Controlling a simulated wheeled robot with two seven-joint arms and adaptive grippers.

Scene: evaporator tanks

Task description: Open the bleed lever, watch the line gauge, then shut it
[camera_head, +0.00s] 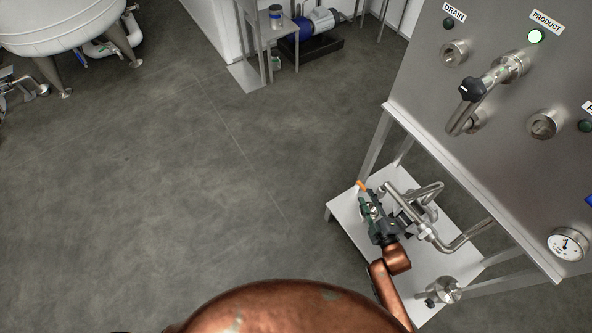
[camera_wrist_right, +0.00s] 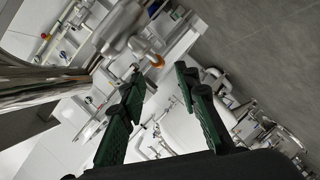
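The bleed lever shows as a small orange grip (camera_head: 361,186) at the end of the steel pipework on the low white table. It also shows as an orange end in the right wrist view (camera_wrist_right: 155,61), just beyond my fingertips. My right gripper (camera_head: 367,201) is over the table beside the pipes. In the right wrist view its green fingers (camera_wrist_right: 159,79) stand apart with nothing between them. I cannot tell if a finger touches the lever. The line gauge (camera_head: 567,244) is a round white dial low on the steel panel. My left gripper is out of view.
The steel panel (camera_head: 430,85) with valves and labels rises at the right. The white table (camera_head: 350,225) holds bent pipes (camera_head: 465,236) and a steel fitting (camera_head: 444,290) close to my right arm. The grey floor at left is clear. A tank (camera_head: 60,25) stands far left.

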